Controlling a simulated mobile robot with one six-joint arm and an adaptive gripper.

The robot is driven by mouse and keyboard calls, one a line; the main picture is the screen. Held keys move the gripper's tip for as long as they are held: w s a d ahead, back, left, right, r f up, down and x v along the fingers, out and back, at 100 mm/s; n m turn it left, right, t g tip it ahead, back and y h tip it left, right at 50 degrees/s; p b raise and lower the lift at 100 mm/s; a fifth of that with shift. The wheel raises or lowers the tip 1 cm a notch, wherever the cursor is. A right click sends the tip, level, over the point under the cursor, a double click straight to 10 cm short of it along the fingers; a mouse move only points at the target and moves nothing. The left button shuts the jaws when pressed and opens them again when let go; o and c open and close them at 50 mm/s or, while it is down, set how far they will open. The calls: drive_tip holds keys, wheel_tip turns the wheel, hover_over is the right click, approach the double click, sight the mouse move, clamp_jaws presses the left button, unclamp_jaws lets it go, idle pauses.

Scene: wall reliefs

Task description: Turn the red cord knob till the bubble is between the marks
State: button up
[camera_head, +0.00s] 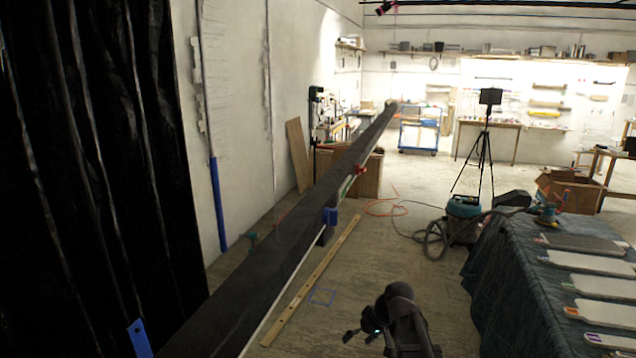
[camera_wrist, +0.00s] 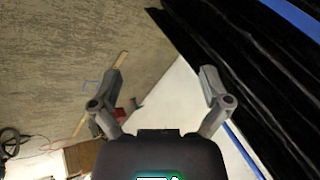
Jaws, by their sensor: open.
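A small red knob-like part (camera_head: 360,170) sits on the right side of a long dark beam (camera_head: 290,235), partway along it. I cannot make out a cord on it. No bubble or marks can be read at this size. My gripper (camera_head: 362,336) is low in the head view, right of the beam and well apart from the red part. In the wrist view my gripper (camera_wrist: 160,80) has its two fingers spread, with nothing between them. A small red patch (camera_wrist: 119,113) shows beside the left finger there; I cannot tell if it is the knob.
A cloth-covered table (camera_head: 500,285) with pale panels stands at right, near a vacuum (camera_head: 464,212) with a hose. Floor between is mostly clear.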

drive_tip(key=s+d+f+m+h+b, duration=0.2)
drive_tip(key=s+d+f+h, duration=0.1)
drive_tip(key=s, duration=0.3)
drive_tip(key=s+d+f+m+g+h+b, duration=0.1)
drive_tip(key=s+d+f+h+b, duration=0.2)
drive_tip(key=s+f, duration=0.3)
drive_tip(key=shift+d+f+m+b, duration=0.2)
drive_tip(key=shift+d+m+b, duration=0.1)
drive_tip(key=shift+d+m, duration=0.1)
drive_tip(key=shift+a, duration=0.1)
idle(0.8)
